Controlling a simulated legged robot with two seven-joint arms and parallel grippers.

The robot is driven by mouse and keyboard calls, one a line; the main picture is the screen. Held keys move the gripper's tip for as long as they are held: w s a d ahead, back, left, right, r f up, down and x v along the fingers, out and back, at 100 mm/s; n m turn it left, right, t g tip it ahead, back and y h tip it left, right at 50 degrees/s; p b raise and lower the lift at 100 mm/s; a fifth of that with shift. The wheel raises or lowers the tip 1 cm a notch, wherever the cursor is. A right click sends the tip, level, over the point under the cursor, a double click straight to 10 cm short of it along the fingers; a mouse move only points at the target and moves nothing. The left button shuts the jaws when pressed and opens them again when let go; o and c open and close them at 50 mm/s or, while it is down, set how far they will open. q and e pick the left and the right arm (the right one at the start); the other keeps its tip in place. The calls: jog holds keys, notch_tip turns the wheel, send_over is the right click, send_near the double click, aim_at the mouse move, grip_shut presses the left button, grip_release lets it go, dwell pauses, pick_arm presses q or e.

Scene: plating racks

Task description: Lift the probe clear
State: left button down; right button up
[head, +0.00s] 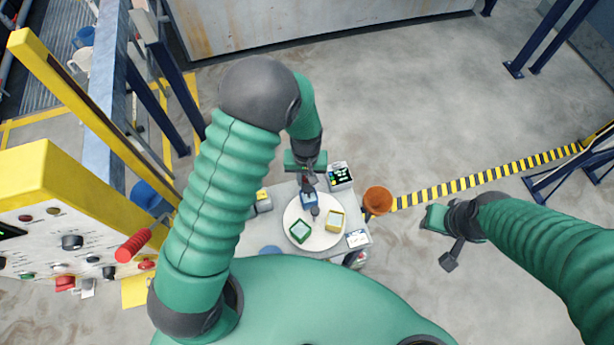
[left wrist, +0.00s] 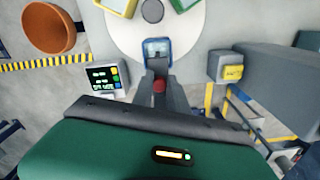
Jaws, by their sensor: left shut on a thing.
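My left gripper (head: 308,188) points down over a round white plate (head: 293,235) on a small table. It is shut on a small blue-framed device (head: 309,200), which looks to be the probe. In the left wrist view the fingers (left wrist: 157,64) meet at the blue device (left wrist: 157,45), and its lower part is hidden by them. A dark rounded part (head: 315,211) shows just beside it. I cannot tell whether the device touches the plate. My right gripper (head: 446,238) hangs over bare floor, far from the plate; its jaw opening is unclear.
A green-framed device (head: 300,231) and a yellow device (head: 335,221) lie on the plate. A yellow control panel (head: 70,235) stands at left. The floor at right is open, crossed by striped tape.

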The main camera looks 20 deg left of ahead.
pick_arm(q)
jog(key=shift+w+a+r, duration=0.1)
jog(key=shift+w+a, duration=0.05)
jog(key=shift+w, duration=0.05)
pick_arm(e)
jog(key=shift+a, duration=0.3)
pick_arm(q)
jog(key=shift+d, duration=0.2)
pick_arm(e)
jog(key=shift+d, duration=0.15)
